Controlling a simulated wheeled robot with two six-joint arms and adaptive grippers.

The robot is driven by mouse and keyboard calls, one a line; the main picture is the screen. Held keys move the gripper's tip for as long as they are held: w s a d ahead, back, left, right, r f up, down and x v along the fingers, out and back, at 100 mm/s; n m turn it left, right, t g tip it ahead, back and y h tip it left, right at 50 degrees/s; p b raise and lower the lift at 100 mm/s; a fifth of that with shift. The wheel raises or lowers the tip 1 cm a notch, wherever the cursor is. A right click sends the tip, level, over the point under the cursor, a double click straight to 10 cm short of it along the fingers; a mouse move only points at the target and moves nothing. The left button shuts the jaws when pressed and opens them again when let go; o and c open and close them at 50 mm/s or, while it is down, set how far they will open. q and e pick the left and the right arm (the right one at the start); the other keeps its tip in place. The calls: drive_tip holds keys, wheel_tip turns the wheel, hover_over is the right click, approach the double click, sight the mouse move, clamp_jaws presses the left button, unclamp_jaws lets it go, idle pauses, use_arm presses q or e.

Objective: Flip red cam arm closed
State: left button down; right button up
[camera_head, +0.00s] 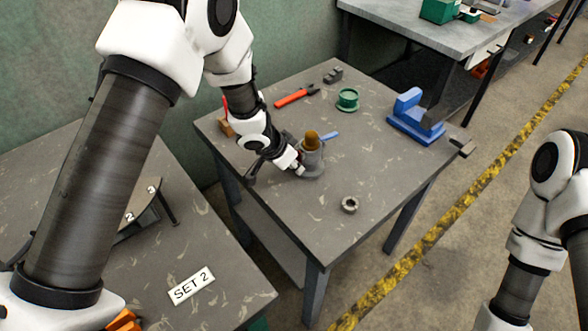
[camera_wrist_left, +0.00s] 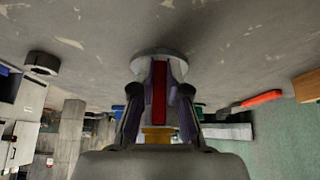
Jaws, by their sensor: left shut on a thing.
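A grey round-based fixture (camera_head: 314,160) with an orange-brown knob (camera_head: 312,139) on top stands near the middle of the small table. The left wrist view shows its round base (camera_wrist_left: 152,56) and the red cam arm (camera_wrist_left: 159,95) up close. My left gripper (camera_head: 297,168) is beside the fixture; in the left wrist view its two fingers (camera_wrist_left: 160,112) stand on both sides of the red cam arm and are shut on it. In the head view the cam arm is hidden by my gripper. My right gripper is out of view; only its arm shows.
A grey ring (camera_head: 349,204) lies in front of the fixture. A green spool (camera_head: 348,99), red-handled tool (camera_head: 295,96), dark grey block (camera_head: 333,75) and blue bracket (camera_head: 415,118) lie farther back. The table's front area is mostly clear.

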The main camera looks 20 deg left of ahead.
use_arm(q)
drive_tip(key=c, duration=1.2)
unclamp_jaws()
drive_tip(key=shift+o, duration=0.2)
drive_tip(key=v, duration=1.2)
drive_tip(key=shift+c, duration=0.3)
